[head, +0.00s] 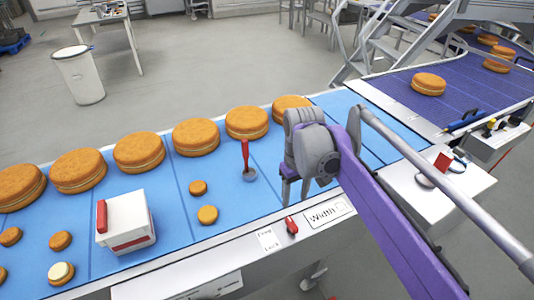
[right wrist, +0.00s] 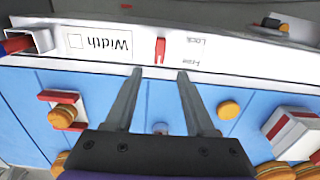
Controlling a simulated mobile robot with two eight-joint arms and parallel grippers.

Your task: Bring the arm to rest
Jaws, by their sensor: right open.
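My right gripper (head: 296,190) hangs over the near side of the blue conveyor belt (head: 262,198), close to the white front rail. In the right wrist view its two grey fingers (right wrist: 160,72) are spread apart with nothing held between them. Its tips point toward the rail, near a small red lever (right wrist: 160,50), which also shows in the head view (head: 291,226). My purple right arm reaches in from the lower right and hides part of the belt and rail. My left gripper is in neither view.
Several large filled rounds (head: 195,137) line the belt's far side. Smaller rounds (head: 208,215), a red-handled tool (head: 246,157) and a white box with red trim (head: 127,222) stand nearer. A purple conveyor (head: 390,98) lies at right. The floor at upper left has free room.

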